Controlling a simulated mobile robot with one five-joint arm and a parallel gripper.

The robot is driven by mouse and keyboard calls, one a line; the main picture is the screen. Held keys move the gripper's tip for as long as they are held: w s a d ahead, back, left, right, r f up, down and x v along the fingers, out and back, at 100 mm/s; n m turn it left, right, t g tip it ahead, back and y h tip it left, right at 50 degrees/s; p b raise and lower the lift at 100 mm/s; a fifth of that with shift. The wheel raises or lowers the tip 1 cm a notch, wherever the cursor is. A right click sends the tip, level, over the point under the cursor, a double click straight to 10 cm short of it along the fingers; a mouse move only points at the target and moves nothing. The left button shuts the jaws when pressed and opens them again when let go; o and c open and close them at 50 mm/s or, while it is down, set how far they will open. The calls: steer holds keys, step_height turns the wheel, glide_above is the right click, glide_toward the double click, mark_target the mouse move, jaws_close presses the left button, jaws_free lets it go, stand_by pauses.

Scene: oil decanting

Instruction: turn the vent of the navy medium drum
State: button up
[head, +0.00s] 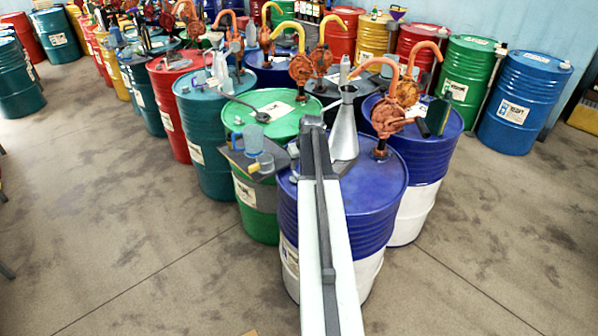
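The nearest drum, with a navy top and white lower wall (375,198), stands at the middle of the head view. I take it for the navy medium drum. My arm reaches forward over this drum and covers a strip of its lid. My gripper (312,125) is at the far end of the arm, above the far part of the lid. Its fingers are too small and hidden to tell open from shut. No vent can be made out on the lid; it may be behind my arm. An orange-brown hand pump (386,122) stands on the lid's right side.
A silver funnel-shaped can (345,135) stands just right of my gripper. A green drum (258,215) with a dark tray (240,160) is close on the left. Another navy and white drum (418,200) is behind right. Many drums crowd the back. The floor is clear on both sides.

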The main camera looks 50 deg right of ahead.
mark_target(296, 174)
steer(key=b+x, duration=0.5)
steer(key=x, duration=0.2)
steer(key=shift+a+b, duration=0.1)
steer(key=shift+b, duration=0.25)
steer(key=shift+r, duration=0.1)
